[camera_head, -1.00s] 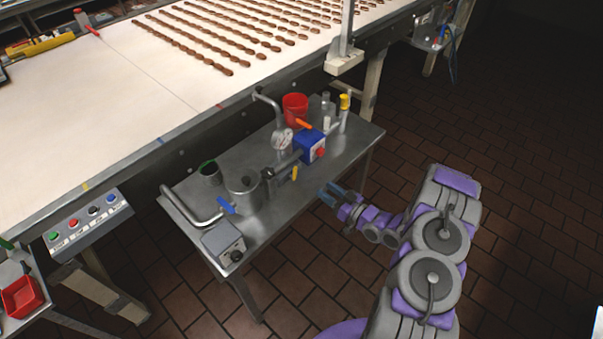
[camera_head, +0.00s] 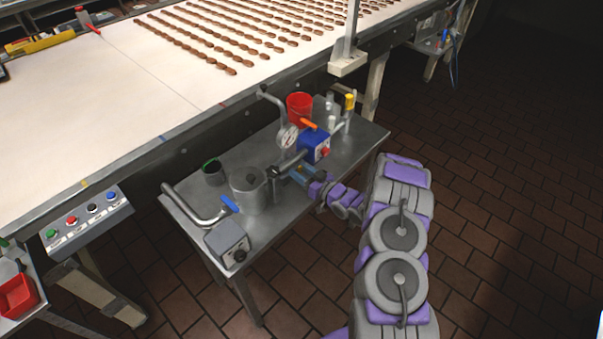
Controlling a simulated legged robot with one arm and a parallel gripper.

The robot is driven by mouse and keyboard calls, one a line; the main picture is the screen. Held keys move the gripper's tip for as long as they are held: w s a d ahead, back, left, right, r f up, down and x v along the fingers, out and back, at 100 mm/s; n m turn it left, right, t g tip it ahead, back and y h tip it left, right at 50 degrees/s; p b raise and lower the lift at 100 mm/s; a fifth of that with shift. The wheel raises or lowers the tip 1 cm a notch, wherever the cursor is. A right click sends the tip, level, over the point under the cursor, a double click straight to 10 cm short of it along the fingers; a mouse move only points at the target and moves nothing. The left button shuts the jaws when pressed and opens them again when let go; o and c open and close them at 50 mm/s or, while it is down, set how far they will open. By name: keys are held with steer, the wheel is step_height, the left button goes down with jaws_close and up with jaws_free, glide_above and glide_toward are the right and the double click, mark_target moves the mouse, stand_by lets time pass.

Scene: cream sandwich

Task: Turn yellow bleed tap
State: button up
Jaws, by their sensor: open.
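My gripper (camera_head: 297,172) is open at the pipe assembly on the metal table, between the steel pot (camera_head: 247,190) and the blue box (camera_head: 313,147). The small yellow tap handle that showed below the pipe is now hidden at my gripper. I cannot tell whether the fingers touch it or are around it. A separate yellow-topped fitting (camera_head: 350,102) stands upright at the table's back right.
The metal table (camera_head: 215,180) also holds a red cup (camera_head: 299,107), a gauge (camera_head: 288,136), an orange handle (camera_head: 308,124), a blue handle (camera_head: 230,204) and a grey box (camera_head: 227,243). A conveyor (camera_head: 110,110) runs behind. The tiled floor on the right is clear.

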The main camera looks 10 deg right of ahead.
steer(key=shift+d, duration=0.65)
steer(key=shift+c, duration=1.4)
steer(key=shift+a, duration=0.4)
jaws_close()
steer(key=shift+d+m+p, duration=0.25)
steer(key=shift+m+p, duration=0.05)
steer(key=shift+p, duration=0.1)
steer(key=m+p, duration=0.2)
steer(key=m, duration=0.1)
steer(key=shift+w+d+f, duration=0.1)
steer(key=shift+w+d, duration=0.25)
steer(key=shift+d, duration=0.05)
steer(key=shift+w+d+f+m+p, duration=0.15)
steer(key=shift+m+p, duration=0.2)
steer(key=shift+m, duration=0.25)
steer(key=shift+d+f+m+p, duration=0.15)
steer(key=shift+m+p, duration=0.15)
steer(key=shift+m, duration=0.3)
steer(key=shift+a, duration=0.1)
